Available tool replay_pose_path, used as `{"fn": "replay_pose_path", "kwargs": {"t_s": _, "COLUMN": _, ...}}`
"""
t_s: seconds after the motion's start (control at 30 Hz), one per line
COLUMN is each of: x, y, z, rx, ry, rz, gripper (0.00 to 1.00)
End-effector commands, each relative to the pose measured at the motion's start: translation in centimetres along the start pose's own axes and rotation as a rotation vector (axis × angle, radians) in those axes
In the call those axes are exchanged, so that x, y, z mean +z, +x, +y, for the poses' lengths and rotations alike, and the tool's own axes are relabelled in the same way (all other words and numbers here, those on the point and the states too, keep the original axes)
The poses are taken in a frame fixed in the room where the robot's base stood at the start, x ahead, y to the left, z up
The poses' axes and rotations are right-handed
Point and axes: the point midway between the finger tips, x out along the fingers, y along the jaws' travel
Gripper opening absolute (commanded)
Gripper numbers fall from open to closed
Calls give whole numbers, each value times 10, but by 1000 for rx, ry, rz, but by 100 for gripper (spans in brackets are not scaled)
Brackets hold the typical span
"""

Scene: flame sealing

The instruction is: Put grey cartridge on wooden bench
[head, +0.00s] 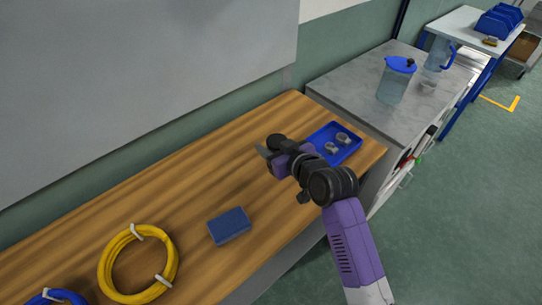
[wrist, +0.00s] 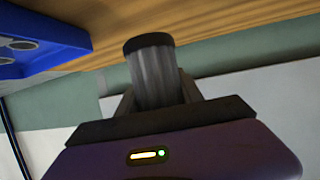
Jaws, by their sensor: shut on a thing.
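The grey cartridge (wrist: 153,80) is a cylinder with a dark end, seen in the wrist view. My gripper (wrist: 155,98) is shut on it, with a finger on each side. In the head view my gripper (head: 268,151) is over the back right part of the wooden bench (head: 195,185), left of the blue tray. The cartridge is small and dark there and partly hidden by my gripper. I cannot tell whether it touches the bench.
A blue tray (head: 333,155) with small metal parts stands right of my gripper. A dark blue box (head: 229,226) and a yellow cable coil (head: 112,249) lie further left. Bare wood lies between them. A grey counter (head: 340,80) with a clear jug (head: 393,85) is behind right.

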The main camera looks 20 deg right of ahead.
Motion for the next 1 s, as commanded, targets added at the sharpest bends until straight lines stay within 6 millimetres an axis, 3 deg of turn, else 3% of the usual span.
{"fn": "replay_pose_path", "kwargs": {"t_s": 0.4, "x": 42, "y": 17, "z": 0, "rx": 0, "ry": 1, "rz": -1, "gripper": 1}}
{"fn": "replay_pose_path", "kwargs": {"t_s": 0.83, "x": 48, "y": 20, "z": 0, "rx": 0, "ry": 1, "rz": 1, "gripper": 1}}
{"fn": "replay_pose_path", "kwargs": {"t_s": 0.87, "x": 46, "y": 19, "z": 0, "rx": 0, "ry": 1, "rz": 0, "gripper": 49}}
{"fn": "replay_pose_path", "kwargs": {"t_s": 0.93, "x": 46, "y": 19, "z": 0, "rx": 0, "ry": 1, "rz": 0, "gripper": 63}}
{"fn": "replay_pose_path", "kwargs": {"t_s": 1.0, "x": 46, "y": 19, "z": 0, "rx": 0, "ry": 1, "rz": 0, "gripper": 65}}
